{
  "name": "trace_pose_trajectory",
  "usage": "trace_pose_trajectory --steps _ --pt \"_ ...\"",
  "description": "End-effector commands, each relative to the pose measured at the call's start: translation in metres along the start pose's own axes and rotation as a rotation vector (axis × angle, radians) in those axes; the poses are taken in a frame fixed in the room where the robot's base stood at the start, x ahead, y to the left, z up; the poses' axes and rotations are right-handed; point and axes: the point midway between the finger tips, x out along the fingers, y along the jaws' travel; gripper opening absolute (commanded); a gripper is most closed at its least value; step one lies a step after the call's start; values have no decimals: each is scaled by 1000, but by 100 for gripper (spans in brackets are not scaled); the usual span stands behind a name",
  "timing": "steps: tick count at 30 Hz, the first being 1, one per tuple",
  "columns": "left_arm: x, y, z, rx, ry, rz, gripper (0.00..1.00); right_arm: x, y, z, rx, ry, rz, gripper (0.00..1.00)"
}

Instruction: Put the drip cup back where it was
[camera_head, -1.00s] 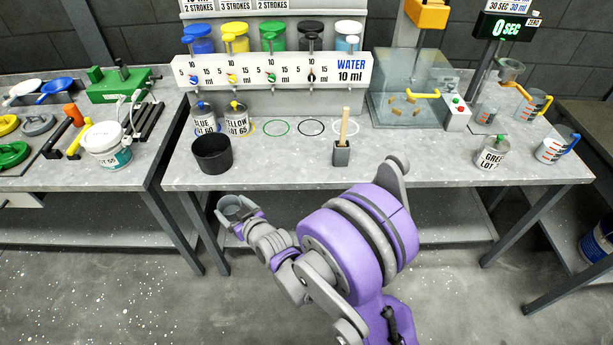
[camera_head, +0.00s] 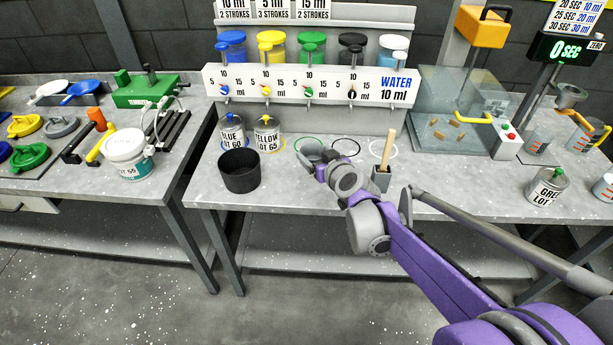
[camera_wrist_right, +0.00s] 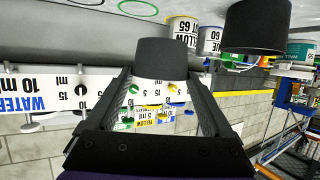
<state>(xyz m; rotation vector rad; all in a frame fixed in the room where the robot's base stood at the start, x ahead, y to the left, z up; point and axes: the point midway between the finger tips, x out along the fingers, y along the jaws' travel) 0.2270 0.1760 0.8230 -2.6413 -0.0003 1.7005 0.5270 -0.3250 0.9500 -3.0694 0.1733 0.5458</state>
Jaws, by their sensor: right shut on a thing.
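The drip cup, a small grey cup (camera_head: 309,148), is held by my right gripper (camera_head: 318,163) above the bench, in front of the dispenser rack and near the green ring. In the right wrist view, the dark grey cup (camera_wrist_right: 162,60) sits between the two fingers of the right gripper (camera_wrist_right: 160,82). Part of the cup is hidden by the gripper in the head view. My left gripper is not in view.
A black pail (camera_head: 240,172) stands at the bench's front left. The blue tin (camera_head: 231,132) and yellow tin (camera_head: 267,134) stand behind it. A holder with a wooden stick (camera_head: 384,170) is just right of the gripper. The dispenser rack (camera_head: 290,90) is behind.

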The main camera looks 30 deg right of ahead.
Motion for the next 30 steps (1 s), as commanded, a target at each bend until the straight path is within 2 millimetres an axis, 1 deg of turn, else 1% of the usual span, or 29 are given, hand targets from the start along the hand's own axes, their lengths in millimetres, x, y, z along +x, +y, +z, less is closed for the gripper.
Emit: trace_pose_trajectory --steps 2,9,12,17,22,24,30 --pt "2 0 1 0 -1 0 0 2 1 4 0 0 0 20" --pt "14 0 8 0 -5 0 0 17 1 46 1 -1 0 20" --pt "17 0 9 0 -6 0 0 21 1 56 1 -1 0 20" --pt "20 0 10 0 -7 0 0 24 1 67 1 -1 0 20" --pt "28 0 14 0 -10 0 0 33 1 90 1 -1 0 20" --pt "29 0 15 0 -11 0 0 34 1 94 1 -1 0 20" --pt "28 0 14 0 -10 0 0 34 1 93 1 0 0 20"
